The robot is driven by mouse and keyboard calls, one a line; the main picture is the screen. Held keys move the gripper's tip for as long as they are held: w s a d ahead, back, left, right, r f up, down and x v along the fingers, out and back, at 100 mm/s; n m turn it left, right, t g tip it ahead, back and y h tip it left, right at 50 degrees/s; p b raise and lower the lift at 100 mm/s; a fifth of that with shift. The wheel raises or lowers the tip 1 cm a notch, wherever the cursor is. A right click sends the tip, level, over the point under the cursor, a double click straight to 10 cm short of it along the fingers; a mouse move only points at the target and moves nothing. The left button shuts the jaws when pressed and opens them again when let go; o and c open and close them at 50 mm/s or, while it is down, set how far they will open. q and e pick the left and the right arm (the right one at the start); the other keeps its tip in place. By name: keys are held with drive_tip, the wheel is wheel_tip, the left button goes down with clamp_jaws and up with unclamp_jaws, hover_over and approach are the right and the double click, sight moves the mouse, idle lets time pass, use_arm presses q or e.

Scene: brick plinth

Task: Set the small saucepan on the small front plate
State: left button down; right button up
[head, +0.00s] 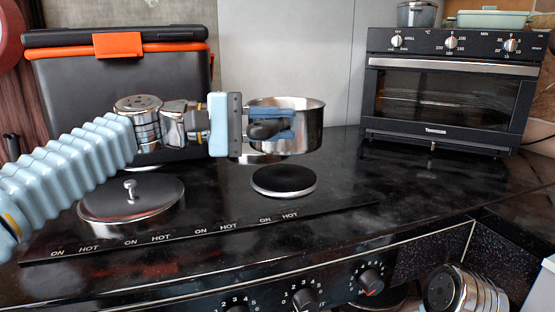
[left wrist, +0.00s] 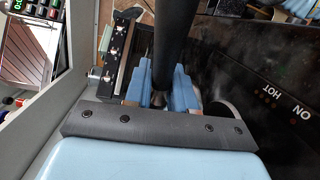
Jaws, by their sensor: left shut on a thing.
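The small steel saucepan (head: 306,128) is held upright in the head view. My left gripper (head: 276,130) comes in from the left and is shut on its dark handle. In the left wrist view the black handle (left wrist: 176,35) runs between the blue fingers of the left gripper (left wrist: 164,88). The small front plate (head: 284,179) is a black disc with a bright rim, bare, just below the saucepan in the picture. A gap shows between them; the exact height is hard to tell. My right gripper is out of view; part of my right arm shows at the lower right.
A black case with an orange latch (head: 118,46) stands behind my left arm. A toaster oven (head: 445,90) stands at the back right. The counter right of the hob is clear.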

sight(261, 146)
use_arm(q)
drive_tip(key=w+f, duration=0.4)
drive_tip(key=f, duration=0.1)
drive_tip(key=shift+w, duration=0.2)
drive_tip(key=f, duration=0.2)
drive_tip(key=shift+w+f+b, duration=0.3)
drive_tip(key=shift+f+b, duration=0.05)
drive_tip(key=shift+f, duration=0.55)
drive_tip(key=shift+f, duration=0.2)
drive_tip(key=c, duration=0.9)
unclamp_jaws()
drive_tip(key=shift+c, duration=0.2)
